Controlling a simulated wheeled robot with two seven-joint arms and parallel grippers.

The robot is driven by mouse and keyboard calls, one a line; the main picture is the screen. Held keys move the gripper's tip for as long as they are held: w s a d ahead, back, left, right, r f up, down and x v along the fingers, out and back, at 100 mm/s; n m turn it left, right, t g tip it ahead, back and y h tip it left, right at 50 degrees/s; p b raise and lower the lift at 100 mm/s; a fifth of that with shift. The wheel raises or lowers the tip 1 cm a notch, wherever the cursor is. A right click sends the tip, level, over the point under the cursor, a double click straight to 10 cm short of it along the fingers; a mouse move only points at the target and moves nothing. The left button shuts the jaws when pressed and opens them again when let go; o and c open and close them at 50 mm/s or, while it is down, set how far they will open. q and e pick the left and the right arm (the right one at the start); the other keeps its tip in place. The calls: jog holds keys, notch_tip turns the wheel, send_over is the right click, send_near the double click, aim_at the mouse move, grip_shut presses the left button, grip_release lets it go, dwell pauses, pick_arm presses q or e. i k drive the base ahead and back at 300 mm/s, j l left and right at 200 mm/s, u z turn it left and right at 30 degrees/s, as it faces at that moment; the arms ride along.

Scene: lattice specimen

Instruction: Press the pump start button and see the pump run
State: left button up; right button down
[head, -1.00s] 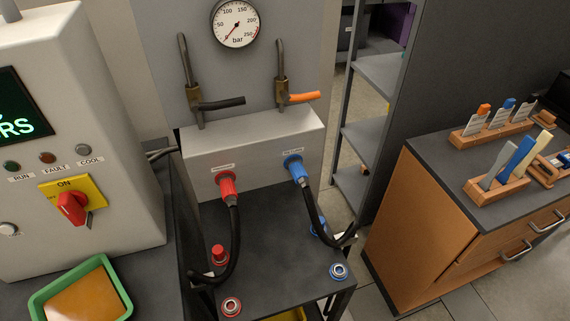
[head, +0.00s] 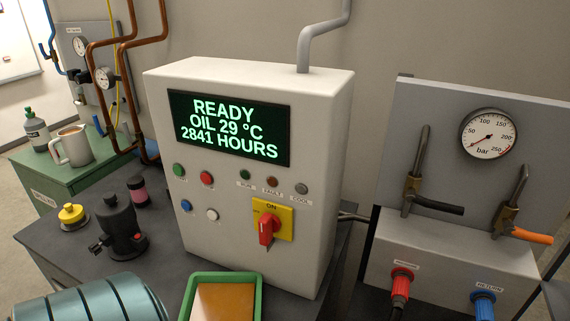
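The white pump control cabinet (head: 235,225) stands in the middle of the head view. Its display (head: 229,128) reads READY, OIL 29 °C, 2841 HOURS in green. A green button (head: 178,170) and a red button (head: 207,179) sit below the display at the left; the green one's label is too small to read surely. A blue button (head: 186,206) and a white button (head: 212,215) are under them. The RUN lamp (head: 245,174) looks dark green. Neither gripper is in view.
A green-rimmed tray (head: 185,306) stands before the cabinet. A ribbed teal cylinder (head: 90,303), a black fitting (head: 120,226) and a yellow-topped item (head: 72,214) are on the dark bench left. The bar gauge (head: 489,134), two valve levers and red and blue hose couplings are right.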

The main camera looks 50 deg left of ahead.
aim_at(177, 169)
jog(key=l+u, duration=0.1)
jog(key=u, duration=0.35)
jog(key=k+l+u, duration=0.1)
jog(key=u, duration=0.35)
jog(key=l+u, duration=0.1)
jog(key=u, duration=0.3)
jog(key=k+u, duration=0.15)
jog(key=u, duration=0.3)
